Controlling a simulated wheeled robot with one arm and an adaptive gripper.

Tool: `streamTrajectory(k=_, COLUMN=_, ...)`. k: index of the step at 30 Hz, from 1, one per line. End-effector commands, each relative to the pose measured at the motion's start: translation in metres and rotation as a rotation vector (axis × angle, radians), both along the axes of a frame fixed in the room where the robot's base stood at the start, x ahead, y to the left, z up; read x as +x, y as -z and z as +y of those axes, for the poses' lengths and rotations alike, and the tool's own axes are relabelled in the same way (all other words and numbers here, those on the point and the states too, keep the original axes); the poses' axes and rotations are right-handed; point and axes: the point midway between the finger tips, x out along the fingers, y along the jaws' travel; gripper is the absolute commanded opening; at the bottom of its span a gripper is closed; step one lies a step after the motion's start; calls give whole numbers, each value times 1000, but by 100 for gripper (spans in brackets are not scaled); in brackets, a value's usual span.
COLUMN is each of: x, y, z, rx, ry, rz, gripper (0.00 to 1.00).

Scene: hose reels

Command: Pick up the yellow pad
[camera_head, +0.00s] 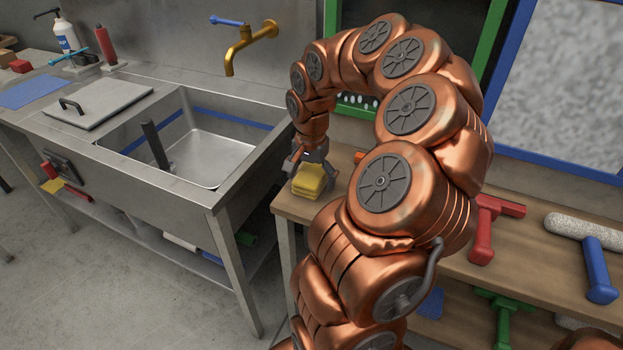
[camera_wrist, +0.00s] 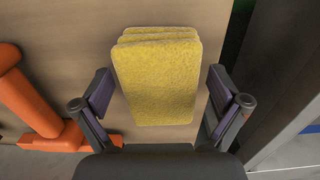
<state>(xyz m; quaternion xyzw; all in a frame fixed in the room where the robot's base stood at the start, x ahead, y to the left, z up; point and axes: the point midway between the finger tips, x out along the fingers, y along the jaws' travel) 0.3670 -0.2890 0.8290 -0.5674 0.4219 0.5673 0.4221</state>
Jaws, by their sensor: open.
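The yellow pad (camera_head: 309,181) is on the left end of the wooden bench, near the sink. In the wrist view the yellow pad (camera_wrist: 157,75) looks like a stack of thin layers, seen from above. My gripper (camera_head: 312,157) is over the pad in the head view. In the wrist view my gripper (camera_wrist: 160,92) is open, with one finger on each side of the pad's near part. Small gaps show between the fingers and the pad. The pad's underside is hidden.
An orange tool (camera_wrist: 40,105) lies left of the pad in the wrist view. The steel sink (camera_head: 190,150) stands left of the wooden bench (camera_head: 540,245). A red tool (camera_head: 485,230) and a blue-handled roller (camera_head: 598,270) lie farther right on the bench.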

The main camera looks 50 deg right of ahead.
Motion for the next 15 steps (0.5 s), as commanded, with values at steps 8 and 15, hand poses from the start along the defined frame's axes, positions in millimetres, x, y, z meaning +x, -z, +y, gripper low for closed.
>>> streamTrajectory(k=8, x=0, y=0, z=0, rx=0, ry=0, rz=0, gripper=77)
streamTrajectory(k=15, x=0, y=0, z=0, rx=0, ry=-1, rz=0, gripper=52)
